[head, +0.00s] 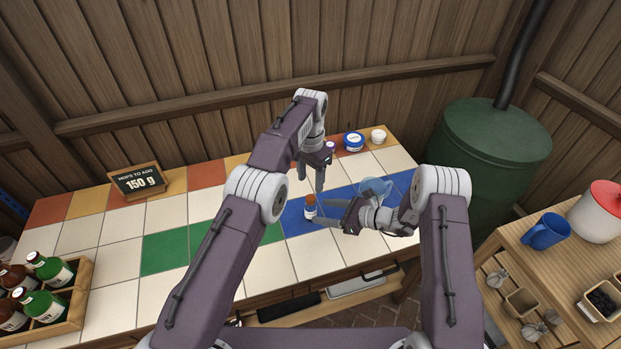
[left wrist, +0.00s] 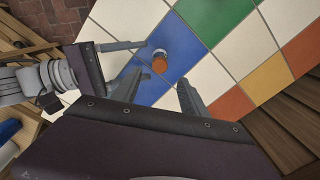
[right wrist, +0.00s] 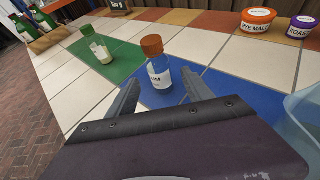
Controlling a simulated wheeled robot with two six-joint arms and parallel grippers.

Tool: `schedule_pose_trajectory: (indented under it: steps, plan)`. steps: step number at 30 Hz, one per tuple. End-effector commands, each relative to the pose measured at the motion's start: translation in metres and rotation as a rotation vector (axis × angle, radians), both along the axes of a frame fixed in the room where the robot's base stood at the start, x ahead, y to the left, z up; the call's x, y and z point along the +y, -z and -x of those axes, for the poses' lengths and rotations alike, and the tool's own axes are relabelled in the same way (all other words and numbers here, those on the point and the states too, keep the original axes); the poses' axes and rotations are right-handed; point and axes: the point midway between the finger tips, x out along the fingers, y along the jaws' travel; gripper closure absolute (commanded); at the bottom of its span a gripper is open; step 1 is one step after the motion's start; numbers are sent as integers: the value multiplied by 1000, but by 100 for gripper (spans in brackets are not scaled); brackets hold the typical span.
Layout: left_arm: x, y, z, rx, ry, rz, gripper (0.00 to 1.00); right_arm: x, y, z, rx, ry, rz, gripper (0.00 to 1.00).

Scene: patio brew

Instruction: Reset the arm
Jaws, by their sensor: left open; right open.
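A small bottle with an orange cap (head: 310,208) stands upright on the blue tiles of the counter. It also shows in the left wrist view (left wrist: 160,60) and the right wrist view (right wrist: 157,75), with part of its label readable. My right gripper (head: 326,213) is open and low, pointing left, with its fingertips close to the bottle on either side. I cannot tell whether they touch it. My left gripper (head: 311,178) is open and empty, higher up, pointing down above and behind the bottle.
A clear bluish vessel (head: 375,188) stands close behind my right gripper. Another bottle (right wrist: 97,48) is on the green tiles. Lidded tubs (head: 353,142) line the back edge. A bottle crate (head: 72,318) is far left, a sign (head: 138,180) behind it. A side table with a blue mug (head: 546,232) stands right.

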Motion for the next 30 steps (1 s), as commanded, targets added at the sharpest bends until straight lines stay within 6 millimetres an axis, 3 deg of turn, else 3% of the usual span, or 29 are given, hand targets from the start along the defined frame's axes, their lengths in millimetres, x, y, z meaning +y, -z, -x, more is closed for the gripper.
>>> schedule_pose_trajectory:
  steps: [16,19,22,25,30]
  plan:
    - [0,0,0,0,-1,0,49,-2,-1,2,-1,-4,3,40]
    - [7,-4,-1,-7,-26,3,49,2,-7,12,-11,-62,44,40]
    - [26,-11,-1,-24,-92,9,49,7,-19,42,-41,-213,157,40]
    - [55,-18,9,-54,-192,20,49,3,-33,87,-103,-440,337,40]
    - [107,-21,52,-108,-374,42,49,-36,-53,159,-271,-845,681,40]
